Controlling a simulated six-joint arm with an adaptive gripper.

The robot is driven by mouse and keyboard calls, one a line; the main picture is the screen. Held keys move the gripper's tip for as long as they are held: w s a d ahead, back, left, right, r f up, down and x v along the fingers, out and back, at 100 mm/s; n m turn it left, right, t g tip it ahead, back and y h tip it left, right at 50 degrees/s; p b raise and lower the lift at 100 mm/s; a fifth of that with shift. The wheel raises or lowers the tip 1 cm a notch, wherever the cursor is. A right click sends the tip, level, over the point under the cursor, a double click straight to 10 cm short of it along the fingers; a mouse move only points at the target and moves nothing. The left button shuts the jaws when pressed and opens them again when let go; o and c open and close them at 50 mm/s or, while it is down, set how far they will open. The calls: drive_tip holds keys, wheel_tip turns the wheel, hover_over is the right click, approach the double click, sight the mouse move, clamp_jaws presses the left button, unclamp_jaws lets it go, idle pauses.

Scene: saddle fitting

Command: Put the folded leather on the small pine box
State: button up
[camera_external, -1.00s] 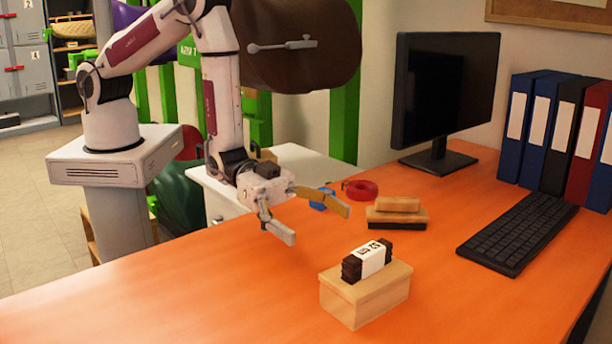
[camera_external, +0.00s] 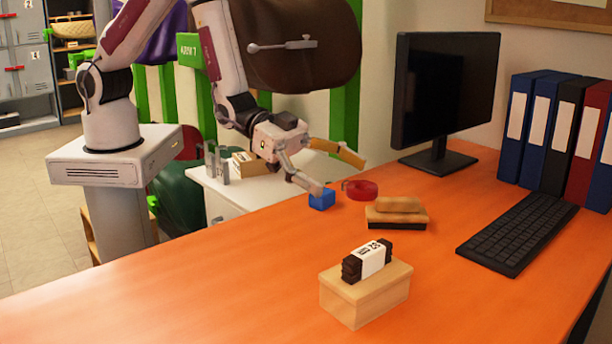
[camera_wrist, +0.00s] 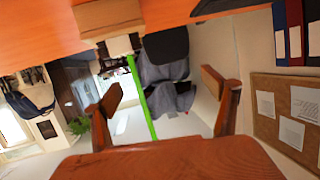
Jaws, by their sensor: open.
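The folded leather (camera_external: 367,261) is a dark brown bundle with a white printed band around it. In the external view it rests on top of the small pine box (camera_external: 365,299) and lies a little diagonally over the lid. The box stands on the front part of the orange desk. My gripper (camera_external: 335,172) is open and empty, above the back edge of the desk, well apart from the leather and the box. Its two spread fingers also show in the wrist view (camera_wrist: 162,92), with nothing between them.
A blue cube (camera_external: 321,199), a red ring (camera_external: 361,190) and a wooden brush (camera_external: 397,213) are near my gripper. A monitor (camera_external: 445,95), a keyboard (camera_external: 517,234) and several binders (camera_external: 540,125) fill the right side. The left of the desk is clear.

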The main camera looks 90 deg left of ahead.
drive_tip(key=s+a+r+n+g+y, duration=0.1)
drive_tip(key=s+a+r+n+y, duration=0.2)
drive_tip(key=a+r, duration=0.6)
drive_tip(key=s+a+r+n+g+y, duration=0.1)
drive_tip(key=s+a+r+y, duration=0.2)
drive_tip(key=s+a+r, duration=0.5)
drive_tip(key=s+a+n+g, duration=0.1)
drive_tip(key=s+a, duration=0.3)
drive_tip(key=s, duration=0.4)
drive_tip(key=s+a+n+g+y, duration=0.1)
drive_tip(key=s+a+g, duration=0.1)
drive_tip(key=s, duration=0.7)
drive_tip(key=s+a+r+n+g+y, duration=0.1)
drive_tip(key=s+a, duration=0.4)
drive_tip(key=s, duration=0.3)
drive_tip(key=shift+s+a+g, duration=0.3)
drive_tip(key=shift+s+a, duration=0.05)
